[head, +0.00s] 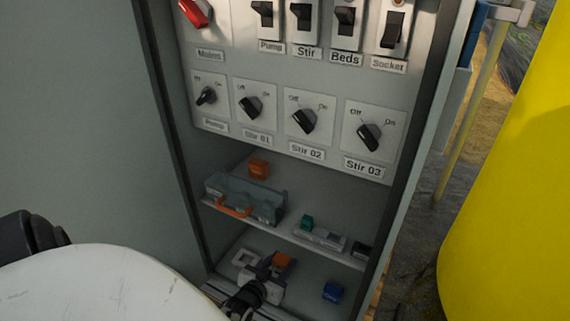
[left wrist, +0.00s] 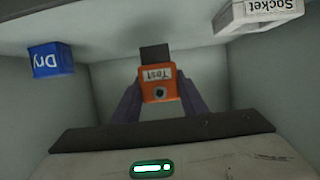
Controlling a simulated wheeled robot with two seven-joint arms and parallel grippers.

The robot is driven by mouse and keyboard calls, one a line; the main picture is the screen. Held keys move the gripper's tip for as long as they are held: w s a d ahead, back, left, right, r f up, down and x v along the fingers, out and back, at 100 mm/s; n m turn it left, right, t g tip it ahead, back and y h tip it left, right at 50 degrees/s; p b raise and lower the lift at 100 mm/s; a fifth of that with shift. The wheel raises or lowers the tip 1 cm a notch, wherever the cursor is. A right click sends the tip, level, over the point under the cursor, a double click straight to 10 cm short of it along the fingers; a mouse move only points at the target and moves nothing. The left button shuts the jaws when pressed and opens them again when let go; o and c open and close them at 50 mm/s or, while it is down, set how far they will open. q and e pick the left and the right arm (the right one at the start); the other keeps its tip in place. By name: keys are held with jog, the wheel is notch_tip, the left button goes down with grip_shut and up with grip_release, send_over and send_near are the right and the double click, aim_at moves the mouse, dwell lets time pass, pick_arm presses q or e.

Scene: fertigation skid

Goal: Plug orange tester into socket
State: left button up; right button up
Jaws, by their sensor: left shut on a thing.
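My left gripper (head: 270,270) is inside the cabinet's lowest compartment, shut on the orange tester (head: 283,261). In the left wrist view the tester (left wrist: 160,88), labelled "Test", sits between the two dark fingers (left wrist: 158,104), with a dark block at its far end. The white socket (head: 246,258) is just left of the gripper in the head view. In the left wrist view the socket (left wrist: 258,14), labelled "Socket", is at the upper right, apart from the tester. My right gripper is not in view.
A blue block (head: 332,292) labelled "Dry" stands right of the gripper. The shelf above holds a clear case (head: 262,197), an orange block (head: 258,168), a green block (head: 306,224) and small grey items. Cabinet walls enclose both sides. Switches and knobs are above; a yellow tank (head: 515,190) stands outside.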

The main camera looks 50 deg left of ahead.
pick_arm(q)
jog(key=shift+s+a+b, duration=0.1)
jog(key=shift+s+a, duration=0.25)
jog(key=shift+a, duration=0.55)
jog(key=shift+s+a+b, duration=0.1)
jog(key=shift+s+a, duration=0.3)
jog(key=shift+a, duration=0.5)
jog(key=shift+s+a+b, duration=0.1)
jog(key=shift+s+a, duration=0.25)
jog(key=shift+a, duration=0.55)
jog(key=shift+s+a+r+b, duration=0.1)
jog(key=shift+s+a+b, duration=0.25)
jog(key=shift+a, duration=0.8)
jog(key=shift+s+a+b, duration=0.15)
jog(key=shift+s+a, duration=0.35)
jog(key=shift+a, duration=0.6)
jog(key=shift+s+a+r+b, duration=0.1)
jog(key=shift+s+a+b, duration=0.25)
jog(key=shift+a, duration=0.8)
jog(key=shift+s, duration=0.1)
jog(key=shift+f, duration=0.2)
jog(key=shift+f+b, duration=0.4)
jog(key=shift+f, duration=0.1)
jog(key=shift+f, duration=0.4)
